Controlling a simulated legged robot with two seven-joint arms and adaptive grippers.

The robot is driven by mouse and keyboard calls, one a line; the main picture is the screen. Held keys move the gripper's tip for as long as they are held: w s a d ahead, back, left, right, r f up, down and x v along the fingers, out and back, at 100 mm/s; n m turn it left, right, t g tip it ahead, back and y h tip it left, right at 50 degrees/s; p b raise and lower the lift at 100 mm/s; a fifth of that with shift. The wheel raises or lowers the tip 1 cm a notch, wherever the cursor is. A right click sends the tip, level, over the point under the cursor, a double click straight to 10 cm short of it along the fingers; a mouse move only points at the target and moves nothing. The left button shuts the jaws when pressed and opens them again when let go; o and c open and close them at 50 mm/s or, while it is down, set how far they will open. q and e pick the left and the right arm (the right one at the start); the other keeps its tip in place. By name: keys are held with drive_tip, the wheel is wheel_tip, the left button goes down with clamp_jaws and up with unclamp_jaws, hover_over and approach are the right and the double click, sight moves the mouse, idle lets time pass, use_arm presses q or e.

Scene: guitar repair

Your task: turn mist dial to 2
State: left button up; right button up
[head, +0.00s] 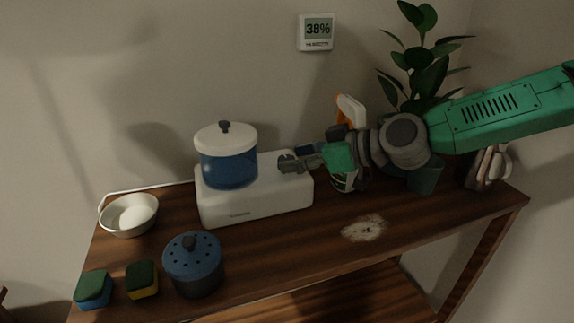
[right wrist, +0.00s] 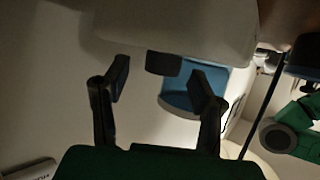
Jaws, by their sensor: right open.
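The humidifier has a white base (head: 257,206) with a blue water tank (head: 229,170) under a white lid on its left part. My right gripper (head: 287,164) reaches in from the right and is at the top right of the base. In the right wrist view my right gripper (right wrist: 162,85) is open, its two dark fingers apart. A small dark knob (right wrist: 163,63), which looks like the mist dial, sits on the white body between and beyond the fingertips. Contact is not clear. The dial's number is not readable, and the gripper hides the dial in the head view.
A wall display (head: 318,31) reads 38%. A spray bottle (head: 350,110) and a potted plant (head: 422,175) stand behind my right arm. A white bowl (head: 129,216), a blue pot with a holed lid (head: 193,262) and two sponges (head: 142,280) are at the left. The table's front right is clear except a pale stain.

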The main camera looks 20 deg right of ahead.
drive_tip(key=shift+x, duration=0.85)
drive_tip(key=shift+w+a+f, duration=0.1)
drive_tip(key=shift+w+a, duration=0.1)
drive_tip(key=shift+a, duration=0.15)
drive_tip(key=shift+d, duration=0.1)
clamp_jaws()
